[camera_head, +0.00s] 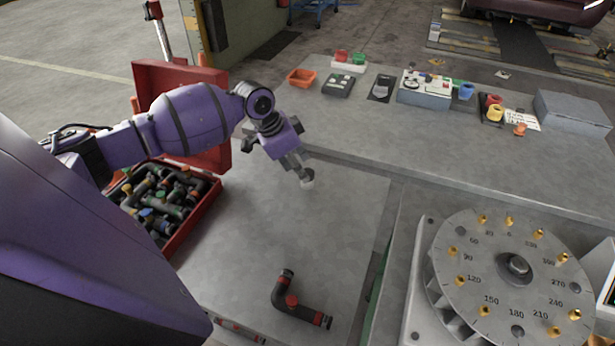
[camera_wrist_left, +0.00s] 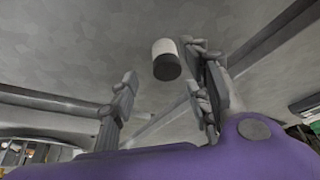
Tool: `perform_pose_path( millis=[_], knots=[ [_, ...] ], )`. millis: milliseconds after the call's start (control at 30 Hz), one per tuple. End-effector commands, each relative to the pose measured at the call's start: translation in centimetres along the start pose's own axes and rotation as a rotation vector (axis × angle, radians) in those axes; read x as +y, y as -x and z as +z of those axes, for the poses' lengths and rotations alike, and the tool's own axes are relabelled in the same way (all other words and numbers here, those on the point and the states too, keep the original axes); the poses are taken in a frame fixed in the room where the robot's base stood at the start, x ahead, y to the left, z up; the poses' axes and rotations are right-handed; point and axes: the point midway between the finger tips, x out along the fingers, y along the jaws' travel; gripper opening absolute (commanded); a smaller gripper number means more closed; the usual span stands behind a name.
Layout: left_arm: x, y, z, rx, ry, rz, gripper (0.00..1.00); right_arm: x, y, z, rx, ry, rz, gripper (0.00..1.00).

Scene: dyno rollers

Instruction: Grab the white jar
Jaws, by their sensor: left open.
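The white jar (camera_head: 309,183) is small and stands on the grey tabletop (camera_head: 345,215), partly hidden by my left gripper (camera_head: 301,170) in the head view. In the left wrist view the white jar (camera_wrist_left: 164,50) shows a pale side and a dark round end. There my left gripper (camera_wrist_left: 163,80) is open, one finger on each side of the picture. The jar appears beyond the fingertips, closer to the right finger. I cannot tell whether that finger touches it. My right gripper is not in view.
An open red case (camera_head: 208,207) of pipe fittings is at left. A dark bent pipe (camera_head: 290,300) lies at the front. A numbered round dial plate (camera_head: 500,270) stands at right.

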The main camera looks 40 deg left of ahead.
Motion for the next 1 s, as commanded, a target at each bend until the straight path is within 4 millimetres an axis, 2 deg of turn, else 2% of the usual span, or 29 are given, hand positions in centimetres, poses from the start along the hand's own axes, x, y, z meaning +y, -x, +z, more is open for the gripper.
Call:
perform_pose_path(
  millis=[133,333,633,900,1000],
  knots=[
    [-0.1,-1.9,-0.3,0.002,0.001,0.000,0.44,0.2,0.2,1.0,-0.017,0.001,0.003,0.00],
    [-0.2,-4.7,-0.3,0.002,0.001,-0.001,0.44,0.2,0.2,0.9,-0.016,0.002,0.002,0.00],
    [-0.2,-5.3,-0.4,0.002,-0.001,-0.002,0.44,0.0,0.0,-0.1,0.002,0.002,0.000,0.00],
    [-0.2,-5.3,-0.3,0.001,-0.001,-0.002,0.10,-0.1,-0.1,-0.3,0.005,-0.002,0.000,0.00],
    [-0.2,-5.3,-0.4,0.002,-0.001,-0.002,0.01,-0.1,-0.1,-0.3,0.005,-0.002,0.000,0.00]
  ],
)
